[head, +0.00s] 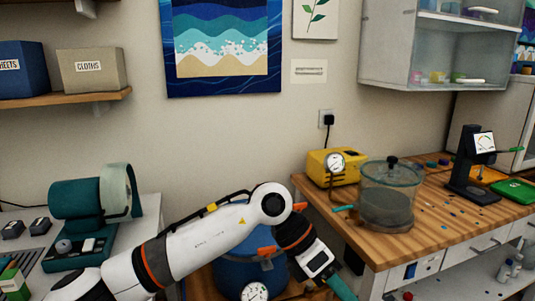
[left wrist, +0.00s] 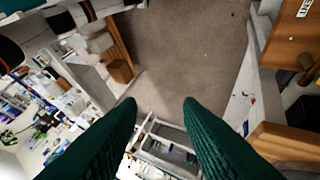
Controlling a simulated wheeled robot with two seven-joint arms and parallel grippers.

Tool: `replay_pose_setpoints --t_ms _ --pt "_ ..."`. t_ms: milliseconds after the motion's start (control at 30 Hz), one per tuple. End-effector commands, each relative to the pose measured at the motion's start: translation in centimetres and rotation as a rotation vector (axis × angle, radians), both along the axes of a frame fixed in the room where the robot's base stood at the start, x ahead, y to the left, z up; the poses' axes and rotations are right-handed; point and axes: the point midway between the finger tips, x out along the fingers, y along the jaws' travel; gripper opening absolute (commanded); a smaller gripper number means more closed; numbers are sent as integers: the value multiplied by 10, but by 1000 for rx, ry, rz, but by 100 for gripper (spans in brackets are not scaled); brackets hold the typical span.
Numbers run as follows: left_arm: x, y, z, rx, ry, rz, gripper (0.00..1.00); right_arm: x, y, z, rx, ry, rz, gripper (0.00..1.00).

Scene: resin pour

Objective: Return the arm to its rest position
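My left arm comes in from the left in the head view, bends at a raised elbow and points down to the right. Its gripper (head: 342,288) shows as a teal finger at the bottom edge, in front of the workbench's left side. In the left wrist view the left gripper (left wrist: 160,103) has its two dark green ribbed fingers spread apart, with nothing between them. Floor and a white-framed cart or shelf (left wrist: 165,145) show beyond the fingers. My right gripper is not in view.
A wooden workbench (head: 440,226) on the right holds a clear chamber (head: 386,200), a yellow pump (head: 330,165) and a black gauge stand (head: 468,170). A blue drum (head: 238,274) stands behind my arm. A teal machine (head: 80,210) sits at left. Brown floor (left wrist: 190,50) is open in the wrist view.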

Motion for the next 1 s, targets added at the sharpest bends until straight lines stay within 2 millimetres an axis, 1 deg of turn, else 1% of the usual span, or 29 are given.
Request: replay_pose_setpoints --t_ms 33,67,133,167,200,267,300,367,400,467,500,567,600,667,700,767,800,867,900,933,967,1000 --pt "-12 -12 1 -97 59 6 33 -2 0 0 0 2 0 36" --pt "-19 -20 6 -167 97 14 33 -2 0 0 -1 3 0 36" --pt "-33 -36 21 -349 206 51 33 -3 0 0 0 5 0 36" --pt "-38 -42 30 -436 261 75 33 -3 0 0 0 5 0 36" --pt "-42 -46 44 -556 340 115 33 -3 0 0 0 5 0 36" --pt "-43 -47 66 -733 466 193 33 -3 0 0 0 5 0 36" --pt "-39 -42 80 -845 553 254 33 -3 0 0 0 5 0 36" --pt "-27 -29 96 -1003 685 361 33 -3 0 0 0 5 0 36" --pt "-17 -17 103 -1100 773 442 33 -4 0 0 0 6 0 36" --pt "2 6 107 -1236 906 574 33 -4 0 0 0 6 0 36" --pt "15 24 105 -1318 996 671 33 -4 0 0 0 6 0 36" --pt "34 53 94 -1426 1128 828 33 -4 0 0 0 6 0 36" --pt "46 75 82 -1489 1214 939 33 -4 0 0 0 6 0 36" --pt "61 108 57 -1569 1340 1120 33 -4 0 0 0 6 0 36" --pt "67 130 36 -1610 1423 1246 33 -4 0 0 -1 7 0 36" --pt "71 160 2 -1653 1535 1434 33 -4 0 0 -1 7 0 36" --pt "69 179 -22 -1669 1603 1561 33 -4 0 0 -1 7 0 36" --pt "62 206 -59 -1676 1699 1753 33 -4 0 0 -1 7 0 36" --pt "53 222 -84 -1669 1756 1884 33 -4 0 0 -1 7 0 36" --pt "45 233 -103 1651 -1791 -1975 33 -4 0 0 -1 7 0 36" --pt "35 243 -121 1558 -1743 -1974 33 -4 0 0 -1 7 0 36" --pt "20 257 -144 1437 -1678 -1973 33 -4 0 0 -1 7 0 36"
